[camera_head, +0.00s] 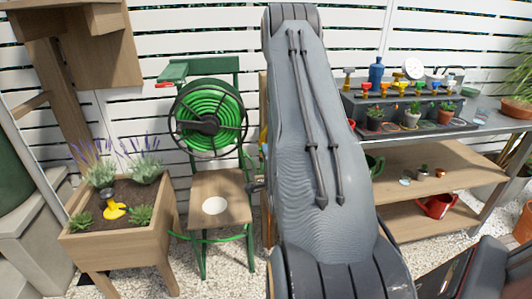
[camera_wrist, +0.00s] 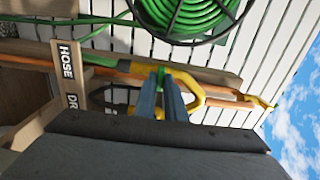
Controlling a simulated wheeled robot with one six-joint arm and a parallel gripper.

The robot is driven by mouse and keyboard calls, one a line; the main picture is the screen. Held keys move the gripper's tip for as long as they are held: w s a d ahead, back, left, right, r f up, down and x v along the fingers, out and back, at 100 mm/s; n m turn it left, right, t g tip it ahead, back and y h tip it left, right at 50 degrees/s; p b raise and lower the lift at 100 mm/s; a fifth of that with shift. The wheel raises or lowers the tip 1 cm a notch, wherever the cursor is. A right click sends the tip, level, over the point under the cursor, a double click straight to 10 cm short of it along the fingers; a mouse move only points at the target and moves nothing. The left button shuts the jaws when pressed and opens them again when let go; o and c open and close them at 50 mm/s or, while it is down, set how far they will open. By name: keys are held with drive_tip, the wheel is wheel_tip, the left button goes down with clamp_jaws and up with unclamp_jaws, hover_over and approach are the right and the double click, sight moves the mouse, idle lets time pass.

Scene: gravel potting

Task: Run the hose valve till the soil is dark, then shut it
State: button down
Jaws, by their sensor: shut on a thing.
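In the wrist view my gripper (camera_wrist: 165,92) is shut on a small green piece (camera_wrist: 160,74), which looks like a valve handle; the fingers hide much of it. A wooden board with a HOSE label (camera_wrist: 67,62) and a partly cut-off second label stands left of it. In the head view the planter's soil (camera_head: 126,198) is brown, with plants and a yellow item (camera_head: 115,210) on it; I cannot tell how wet it is. The green hose (camera_head: 208,112) is coiled on its reel. My arm hides my gripper in the head view.
Orange pipes (camera_wrist: 222,95) and a curved yellow part (camera_wrist: 193,84) lie close around my fingers. A wooden chair-like stand (camera_head: 222,190) is below the reel. A potting bench (camera_head: 455,160) with pots, tools and a red can (camera_head: 436,205) is right of my arm.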

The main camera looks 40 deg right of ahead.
drive_tip(key=shift+d+r, duration=0.1)
drive_tip(key=shift+d, duration=0.05)
idle(0.4)
drive_tip(key=c, duration=1.8)
unclamp_jaws()
drive_tip(key=v, duration=0.8)
drive_tip(key=shift+b, duration=0.3)
